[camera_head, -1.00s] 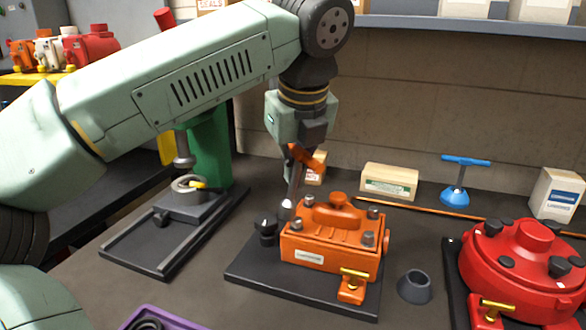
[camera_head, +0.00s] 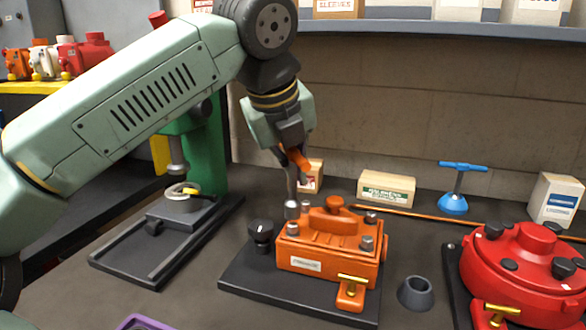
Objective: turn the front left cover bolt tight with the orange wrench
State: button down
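The orange motor (camera_head: 325,262) sits on a dark base plate (camera_head: 262,285). Its cover carries several grey bolts, including one at the front left (camera_head: 293,228) and one at the front right (camera_head: 366,243). My gripper (camera_head: 291,143) is above the motor's left side, shut on the orange wrench (camera_head: 297,158). The wrench's orange handle shows at the fingers. Its grey shaft hangs nearly upright, with its lower end at the cover's left side, behind the front left bolt in the picture. I cannot tell whether that end touches a bolt.
A black knob (camera_head: 261,232) stands left of the motor, with a press (camera_head: 180,215) beyond. A grey cup (camera_head: 415,292) and red motor (camera_head: 525,265) are at the right. Behind are a small box (camera_head: 386,188), a blue-handled tool (camera_head: 455,200) and a copper rod (camera_head: 420,213).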

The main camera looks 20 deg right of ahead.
jog(key=shift+f+b, duration=1.15)
jog(key=shift+f, duration=0.25)
